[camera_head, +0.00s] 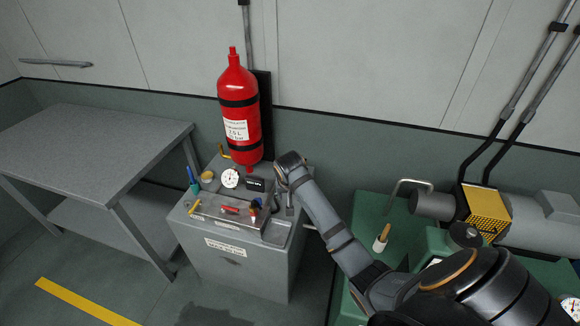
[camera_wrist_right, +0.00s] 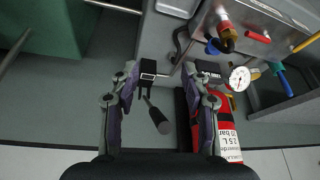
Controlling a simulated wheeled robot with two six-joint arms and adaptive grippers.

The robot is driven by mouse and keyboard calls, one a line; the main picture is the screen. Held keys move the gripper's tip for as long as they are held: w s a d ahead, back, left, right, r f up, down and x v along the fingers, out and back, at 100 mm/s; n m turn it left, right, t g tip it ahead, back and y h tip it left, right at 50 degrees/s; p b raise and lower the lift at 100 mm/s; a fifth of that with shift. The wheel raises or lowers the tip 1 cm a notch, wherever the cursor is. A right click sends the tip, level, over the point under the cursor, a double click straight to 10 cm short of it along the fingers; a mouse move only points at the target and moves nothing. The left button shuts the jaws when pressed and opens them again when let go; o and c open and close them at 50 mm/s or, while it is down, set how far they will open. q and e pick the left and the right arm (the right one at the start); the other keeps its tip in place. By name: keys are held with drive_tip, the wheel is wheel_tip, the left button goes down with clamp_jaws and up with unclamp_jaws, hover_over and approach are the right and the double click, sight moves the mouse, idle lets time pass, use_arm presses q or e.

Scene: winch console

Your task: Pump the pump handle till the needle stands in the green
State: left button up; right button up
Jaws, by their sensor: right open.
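The pressure gauge (camera_head: 230,178) has a white round dial on top of the grey console; it also shows in the right wrist view (camera_wrist_right: 240,78). Its needle and green zone are too small to read. The pump handle, a thin rod with a black grip (camera_wrist_right: 159,121), shows in the right wrist view between my right gripper's fingers, closer to the left finger. I cannot tell how far it is from them in depth. My right gripper (camera_wrist_right: 177,73) is open, with nothing clamped. In the head view it points down over the console's right side. My left gripper is out of view.
A red accumulator bottle (camera_head: 238,115) stands behind the console (camera_head: 243,265). Small coloured valves and levers (camera_head: 230,210) sit on the console top. A grey table (camera_head: 85,145) is at left. Green machinery (camera_head: 375,211) is at right. Floor is free in front, left of the console.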

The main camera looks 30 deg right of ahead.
drive_tip(key=w+d+r+m, duration=0.1)
drive_tip(key=w+d+r, duration=0.1)
drive_tip(key=w, duration=0.1)
drive_tip(key=w+d+r+m, duration=0.2)
drive_tip(key=w+r, duration=0.1)
drive_tip(key=w+d+r+m, duration=0.1)
drive_tip(key=w+d+r, duration=0.1)
drive_tip(key=w+r, duration=0.1)
drive_tip(key=shift+r+m, duration=0.2)
drive_tip(key=shift+m, duration=0.1)
drive_tip(key=shift+d+r, duration=0.1)
drive_tip(key=shift+r, duration=0.15)
drive_tip(key=p+x, duration=0.1)
drive_tip(key=x, duration=0.9)
drive_tip(key=shift+w+d+f, duration=0.1)
drive_tip(key=shift+d+f, duration=0.05)
drive_tip(key=shift+f, duration=0.05)
drive_tip(key=shift+c, duration=0.3)
clamp_jaws()
